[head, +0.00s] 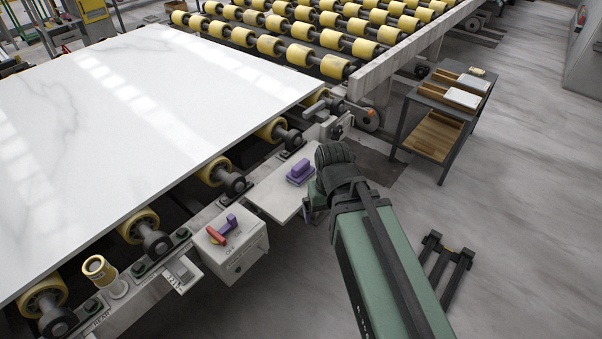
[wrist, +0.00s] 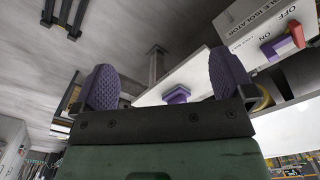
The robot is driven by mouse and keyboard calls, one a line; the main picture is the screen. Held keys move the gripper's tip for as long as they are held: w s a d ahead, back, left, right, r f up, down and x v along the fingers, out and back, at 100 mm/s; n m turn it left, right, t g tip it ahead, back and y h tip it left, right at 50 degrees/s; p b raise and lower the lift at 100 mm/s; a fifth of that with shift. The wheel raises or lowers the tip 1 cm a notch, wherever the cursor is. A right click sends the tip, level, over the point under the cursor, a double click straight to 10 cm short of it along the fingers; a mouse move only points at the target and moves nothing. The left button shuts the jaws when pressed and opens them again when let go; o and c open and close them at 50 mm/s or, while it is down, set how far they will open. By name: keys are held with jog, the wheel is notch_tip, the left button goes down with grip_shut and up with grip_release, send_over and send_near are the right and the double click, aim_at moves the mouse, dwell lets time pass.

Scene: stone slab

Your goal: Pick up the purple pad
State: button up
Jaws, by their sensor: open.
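The purple pad (head: 300,172) is a small block with a raised grip. It lies on a pale shelf plate (head: 272,190) beside the conveyor frame in the head view. In the wrist view the pad (wrist: 176,95) shows between the two purple-padded fingers of my gripper (wrist: 165,82), which stand wide apart with nothing between them. The pad lies beyond the fingers, apart from them. In the head view my wrist is just right of the pad, and my fingers are mostly hidden behind my arm.
A white switch box (head: 236,243) with a red and purple handle (head: 222,230) stands left of the shelf. A large white slab (head: 140,110) lies on yellow rollers. A wooden-shelved cart (head: 437,133) stands at right. Open floor lies right of my arm.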

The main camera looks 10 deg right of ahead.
jog(key=w+f+n+b, duration=0.1)
jog(key=w+f+b, duration=0.15)
jog(key=w, duration=1.05)
jog(key=w+f+n+b, duration=0.2)
jog(key=w+f, duration=0.1)
jog(key=w, duration=0.9)
jog(key=n, duration=0.5)
send_near(300, 164)
notch_tip(300, 164, down, 11)
jog(key=b, duration=1.1)
jog(key=shift+w+r, duration=0.15)
jog(key=shift+r, duration=0.2)
jog(key=shift+p, duration=0.3)
jog(key=c, duration=0.8)
notch_tip(300, 164, up, 20)
jog(key=p, duration=2)
jog(key=shift+c, duration=0.2)
